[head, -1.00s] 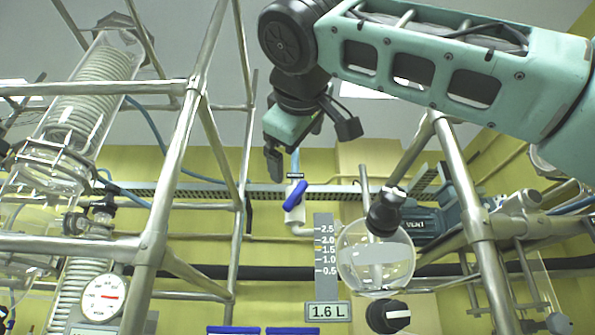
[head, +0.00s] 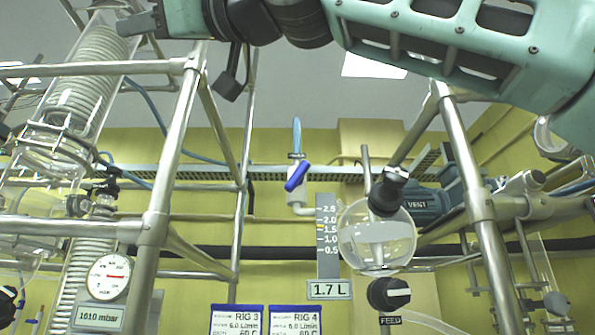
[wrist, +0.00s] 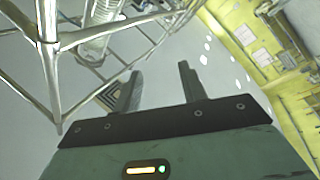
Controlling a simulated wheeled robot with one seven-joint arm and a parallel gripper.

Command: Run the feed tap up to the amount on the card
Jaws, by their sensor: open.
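The round glass vessel (head: 376,243) holds clear liquid. A black knob (head: 389,294) labelled FEED sits beneath it, its white bar level. Left of the vessel, a white tap with a slanted blue handle (head: 297,175) hangs under a pale blue tube. The grey scale (head: 328,240) has a yellow mark near 1.5, and the display (head: 329,290) reads 1.7 L. Two blue-topped cards read RIG 3 (head: 237,322) and RIG 4 (head: 295,322); their lower lines are cut off. My gripper (head: 180,52) is open, up and left of the tap, and empty in the wrist view (wrist: 160,72).
A black knob (head: 389,190) near a VENT label tops the vessel. Metal frame poles (head: 160,190) stand left and right (head: 465,180). A gauge (head: 109,278) and a 1010 mbar display (head: 97,317) are at lower left. A coil condenser (head: 88,80) is at upper left.

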